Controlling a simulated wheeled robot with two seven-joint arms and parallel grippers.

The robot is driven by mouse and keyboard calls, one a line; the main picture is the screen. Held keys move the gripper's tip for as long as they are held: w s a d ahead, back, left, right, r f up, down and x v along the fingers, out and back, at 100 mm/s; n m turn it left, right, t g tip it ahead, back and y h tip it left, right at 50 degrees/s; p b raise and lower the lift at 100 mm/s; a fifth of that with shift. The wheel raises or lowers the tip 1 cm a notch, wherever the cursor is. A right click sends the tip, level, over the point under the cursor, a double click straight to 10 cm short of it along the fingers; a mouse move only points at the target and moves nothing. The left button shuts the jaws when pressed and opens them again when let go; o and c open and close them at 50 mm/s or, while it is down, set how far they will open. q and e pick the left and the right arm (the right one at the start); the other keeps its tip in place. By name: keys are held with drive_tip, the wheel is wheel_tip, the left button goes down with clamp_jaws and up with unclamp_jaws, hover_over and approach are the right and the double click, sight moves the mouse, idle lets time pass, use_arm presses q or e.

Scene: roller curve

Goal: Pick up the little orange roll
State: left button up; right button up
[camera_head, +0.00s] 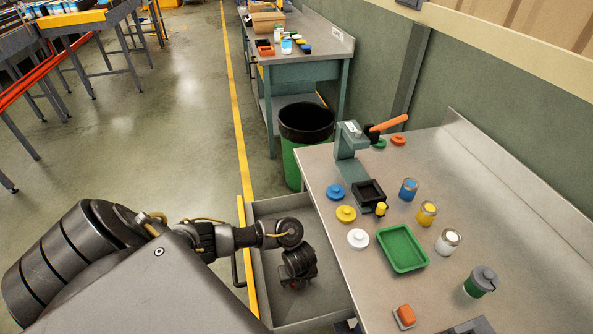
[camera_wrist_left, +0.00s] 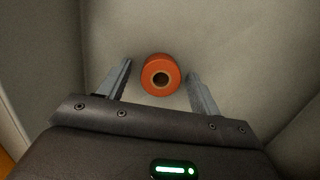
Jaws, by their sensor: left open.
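The little orange roll (camera_wrist_left: 152,83) lies on the grey floor of the open drawer (camera_head: 266,212), its round end with a dark centre hole facing the wrist camera. My left gripper (camera_wrist_left: 159,70) is open, one finger on each side of the roll, with a gap on both sides. How far the fingertips are above the drawer floor is unclear. My right gripper does not show.
Drawer walls stand close around the left gripper. The workbench (camera_head: 330,235) beside the drawer holds a green tray (camera_head: 402,250), coloured lids, several small cans and a press with an orange handle (camera_head: 388,122). A green bin (camera_head: 306,125) stands behind the drawer. Open floor lies left.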

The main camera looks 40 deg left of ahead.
use_arm(q)
drive_tip(key=shift+f, duration=0.15)
drive_tip(key=c, duration=1)
drive_tip(key=shift+c, duration=0.2)
drive_tip(key=shift+r, duration=0.4)
wheel_tip(320, 180, up, 3)
drive_tip(key=shift+w+f+p, duration=0.1)
drive_tip(key=shift+f+p, duration=0.1)
drive_tip(key=shift+p, duration=0.6)
drive_tip(key=s+d+r+p, duration=0.5)
drive_tip(key=s+r+p, duration=0.4)
drive_tip(key=s, duration=0.4)
drive_tip(key=shift+r+p, duration=0.3)
drive_tip(key=shift+p, duration=0.05)
